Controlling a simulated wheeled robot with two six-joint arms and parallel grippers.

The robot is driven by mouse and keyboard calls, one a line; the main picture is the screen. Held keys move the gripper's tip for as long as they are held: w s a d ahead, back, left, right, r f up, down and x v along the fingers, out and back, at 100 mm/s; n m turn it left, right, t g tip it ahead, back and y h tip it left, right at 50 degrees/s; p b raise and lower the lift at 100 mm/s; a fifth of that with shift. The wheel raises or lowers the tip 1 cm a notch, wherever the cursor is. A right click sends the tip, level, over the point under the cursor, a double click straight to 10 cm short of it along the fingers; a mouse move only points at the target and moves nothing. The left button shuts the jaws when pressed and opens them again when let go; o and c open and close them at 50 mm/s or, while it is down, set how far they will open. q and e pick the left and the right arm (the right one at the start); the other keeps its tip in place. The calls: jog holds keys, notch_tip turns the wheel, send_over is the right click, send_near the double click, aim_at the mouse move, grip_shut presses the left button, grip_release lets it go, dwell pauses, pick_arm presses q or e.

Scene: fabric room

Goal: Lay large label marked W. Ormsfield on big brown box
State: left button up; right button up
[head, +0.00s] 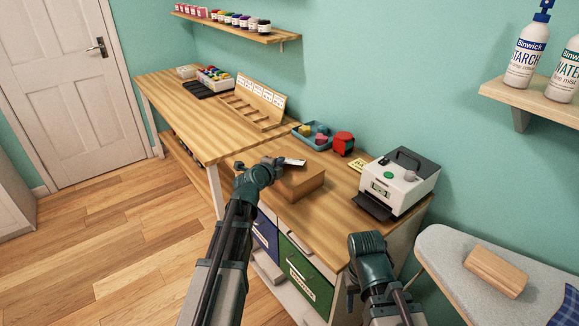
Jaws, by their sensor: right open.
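The big brown box (304,187) sits on the right-hand wooden worktop, beside the label printer. My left gripper (281,162) is over the far left part of the box. It appears shut on a small white label (296,162), which sticks out to the right of the fingers above the box. The writing on the label is too small to read. My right gripper (353,284) is open and low in front of the worktop's near right edge, apart from the box. Its fingers are mostly hidden behind its own wrist.
A white and dark printer (407,183) stands right of the box. A blue tray (314,138), a red tape dispenser (343,143) and a yellow card (358,164) lie behind it. An ironing board (454,262) with a wooden block (496,272) is at right.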

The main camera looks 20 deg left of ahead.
pick_arm(q)
jog(key=shift+o, duration=0.2)
jog(key=p+v, duration=0.2)
jog(key=v, duration=0.6)
jog(key=shift+p, duration=0.4)
jog(key=shift+r, duration=0.1)
notch_tip(320, 180, up, 7)
jog(key=s+p, duration=0.2)
jog(key=p, duration=0.5)
jog(key=shift+s, duration=0.4)
